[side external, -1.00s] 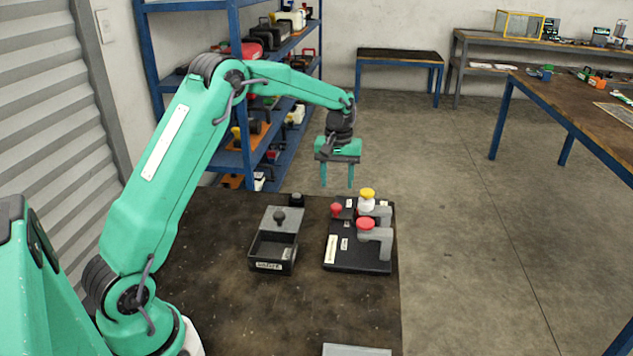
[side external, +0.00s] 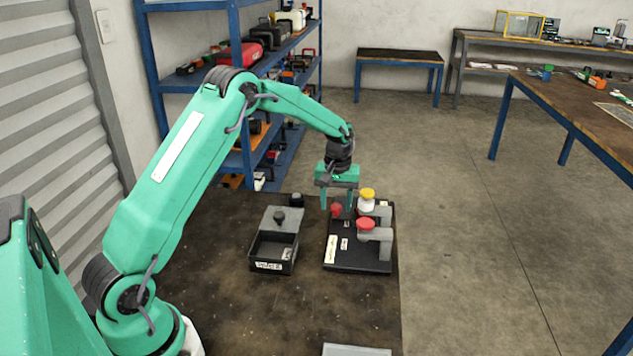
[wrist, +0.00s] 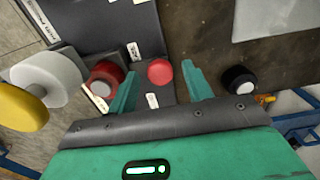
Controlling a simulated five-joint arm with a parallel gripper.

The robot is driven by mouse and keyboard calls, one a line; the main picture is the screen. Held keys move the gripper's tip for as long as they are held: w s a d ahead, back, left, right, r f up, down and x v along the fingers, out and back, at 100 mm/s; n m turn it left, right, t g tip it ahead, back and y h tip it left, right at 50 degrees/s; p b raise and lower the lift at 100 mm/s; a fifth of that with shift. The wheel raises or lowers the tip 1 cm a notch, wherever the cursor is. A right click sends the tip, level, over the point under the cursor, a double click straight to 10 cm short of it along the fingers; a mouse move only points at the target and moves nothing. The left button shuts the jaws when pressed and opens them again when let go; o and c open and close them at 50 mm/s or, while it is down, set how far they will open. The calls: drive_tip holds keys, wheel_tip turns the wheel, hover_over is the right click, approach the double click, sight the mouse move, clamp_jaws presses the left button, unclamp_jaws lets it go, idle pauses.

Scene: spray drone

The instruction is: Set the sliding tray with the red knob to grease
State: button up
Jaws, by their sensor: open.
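The red knob (side external: 336,210) stands at the left side of a black board (side external: 345,262), near its far end. It also shows in the wrist view (wrist: 160,72) as a round red top. My gripper (side external: 337,206) points down over it, jaws open. In the wrist view the two green fingers of my gripper (wrist: 157,75) lie on either side of the red knob, with a gap to each; no grip shows. Small white labels (wrist: 152,100) lie near the knob, but I cannot read which is grease. The tray under the knob is hard to make out.
A red-capped grey fixture (side external: 366,223) and a yellow-topped white one (side external: 367,198) stand close to the right of my gripper. A dark box with a black-knobbed grey lid (side external: 280,217) sits left. A black round piece (side external: 296,199) stands behind it. The bench front is mostly clear.

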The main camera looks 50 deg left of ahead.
clamp_jaws()
drive_tip(key=shift+s+d, duration=1.6)
unclamp_jaws()
drive_tip(key=shift+r, duration=0.1)
wheel_tip(320, 180, up, 8)
